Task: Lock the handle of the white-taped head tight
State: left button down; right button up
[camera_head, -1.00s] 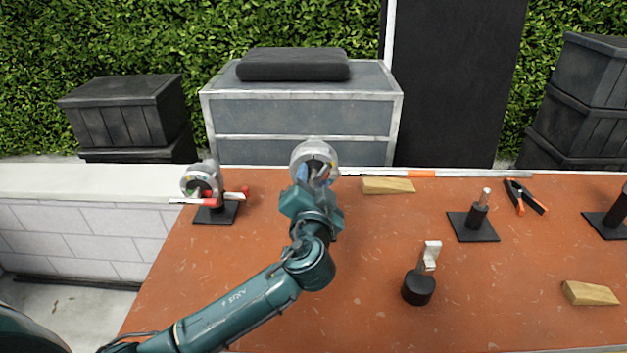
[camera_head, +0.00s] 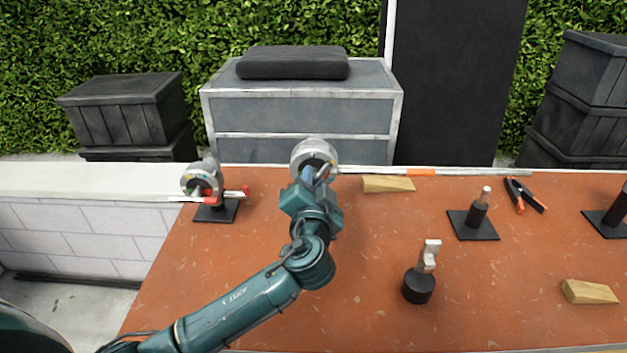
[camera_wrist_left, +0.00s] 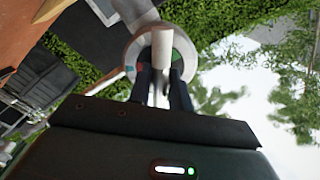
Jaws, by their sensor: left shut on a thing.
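A round grey-silver head (camera_head: 314,152) stands at the back edge of the orange table, with a long rod running right from it. My left gripper (camera_head: 317,177) is in front of it, shut on the head's pale handle. In the left wrist view, the dark fingers (camera_wrist_left: 162,88) sit on either side of the pale cylindrical handle (camera_wrist_left: 162,45), with the head's ring (camera_wrist_left: 133,50) behind it. The gripper hides the head's lower part and its stand. A second round head (camera_head: 201,180) with a red-ended bar stands on a black base at left. White tape cannot be made out clearly on either head.
The rod (camera_head: 480,172), with an orange band, runs along the back edge. Wooden wedges (camera_head: 388,185), a black-based post (camera_head: 474,222), an orange-tipped clamp (camera_head: 522,198) and a dark round fitting (camera_head: 418,288) stand to the right.

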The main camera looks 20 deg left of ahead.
jog(key=shift+r, duration=0.15)
pick_arm(q)
jog(key=shift+r+m+p, duration=0.1)
jog(key=shift+m+p, duration=0.3)
jog(key=shift+m, duration=0.4)
jog(key=shift+m+p, duration=0.4)
jog(key=shift+m, duration=0.4)
jog(key=shift+m+p, duration=0.3)
jog(key=shift+m, duration=2.6)
pick_arm(e)
jog(key=shift+d+r, duration=0.2)
